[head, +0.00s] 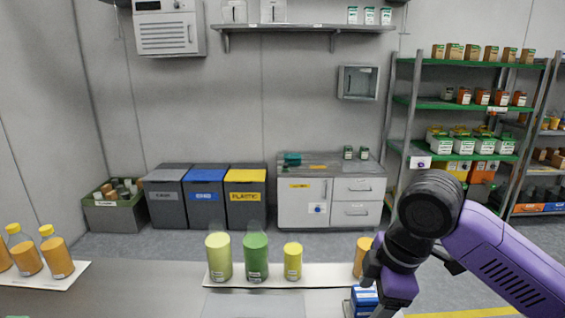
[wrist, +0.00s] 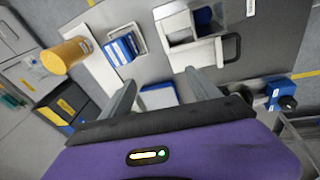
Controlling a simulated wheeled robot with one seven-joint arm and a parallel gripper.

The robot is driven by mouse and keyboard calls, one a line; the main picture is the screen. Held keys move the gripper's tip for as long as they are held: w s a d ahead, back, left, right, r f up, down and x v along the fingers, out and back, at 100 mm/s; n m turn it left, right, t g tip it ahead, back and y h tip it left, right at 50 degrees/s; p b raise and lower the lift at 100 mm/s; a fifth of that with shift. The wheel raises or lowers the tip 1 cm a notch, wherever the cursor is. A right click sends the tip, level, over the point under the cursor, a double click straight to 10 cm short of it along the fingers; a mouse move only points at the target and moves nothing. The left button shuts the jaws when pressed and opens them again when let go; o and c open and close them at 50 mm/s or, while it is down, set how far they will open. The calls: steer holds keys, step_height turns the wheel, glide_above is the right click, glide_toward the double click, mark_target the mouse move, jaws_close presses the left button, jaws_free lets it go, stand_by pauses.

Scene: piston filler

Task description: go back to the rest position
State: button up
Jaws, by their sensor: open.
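My gripper (wrist: 160,78) is open in the wrist view, its two grey fingers spread apart over the grey table (wrist: 165,25). A blue and white item (wrist: 158,96) shows between the fingers; I cannot tell its height relative to them. In the head view my purple arm reaches in from the right over the table's right part, and the fingertips are hidden there. A blue box (head: 365,298) shows just below the wrist. An orange bottle (head: 362,254) stands close left of the arm and also shows in the wrist view (wrist: 68,54).
A pale green bottle (head: 219,258), a green bottle (head: 255,258) and a yellow bottle (head: 293,262) stand on a white strip (head: 325,275). Several orange bottles stand on a white board (head: 70,275) at left. A white open-topped holder (wrist: 195,45) lies beyond my fingers.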

steer(key=w+a+r+m+t+y, duration=0.3)
steer(key=a+r+m+t+y, duration=0.15)
steer(key=a+r+t, duration=0.2)
steer(key=w+a+r+m+t+y, duration=0.2)
steer(key=a+r+m+t+y, duration=0.25)
steer(key=r+t, duration=0.3)
steer(key=s+d+f+m+t+h, duration=0.2)
steer(key=s+d+f+m+h, duration=0.35)
steer(key=s, duration=0.35)
steer(key=s+d+f+m+t+h, duration=0.3)
steer(key=s+d+f+m+h, duration=0.25)
steer(key=s, duration=0.25)
steer(key=s+d+f+n+g, duration=0.1)
steer(key=s+f+g, duration=0.2)
steer(key=s, duration=1)
steer(key=s+d+f+n+g, duration=0.2)
steer(key=s+f, duration=0.7)
steer(key=s, duration=0.5)
steer(key=shift+d+f+g, duration=0.15)
steer(key=shift+d+g, duration=0.05)
steer(key=shift+g, duration=0.6)
steer(key=shift+s, duration=0.1)
